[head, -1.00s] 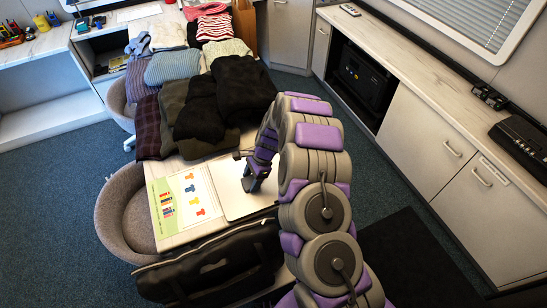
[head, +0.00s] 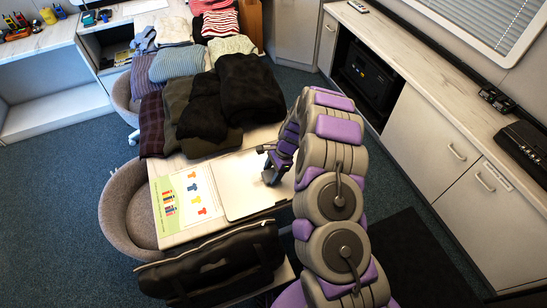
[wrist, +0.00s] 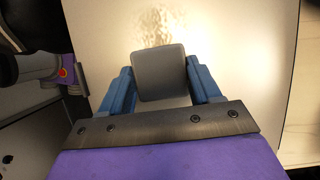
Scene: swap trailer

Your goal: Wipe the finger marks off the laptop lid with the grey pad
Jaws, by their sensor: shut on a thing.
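The laptop lid (head: 236,192) is a pale silver panel lying flat on the table beside a printed sheet. It fills much of the wrist view (wrist: 110,75). My gripper (head: 272,172) is over the lid's right part. In the wrist view its blue fingers (wrist: 160,84) are shut on the grey pad (wrist: 160,73), a dark rounded square. I cannot tell whether the pad touches the lid. A shiny mottled patch, which looks like finger marks (wrist: 160,25), shows on the lid just beyond the pad. The lid under the pad and fingers is hidden.
Stacks of folded clothes (head: 205,90) cover the table behind the laptop. The printed sheet (head: 187,200) lies left of it. A black bag (head: 212,265) is at the table's near edge, and a grey chair (head: 125,205) stands at the left.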

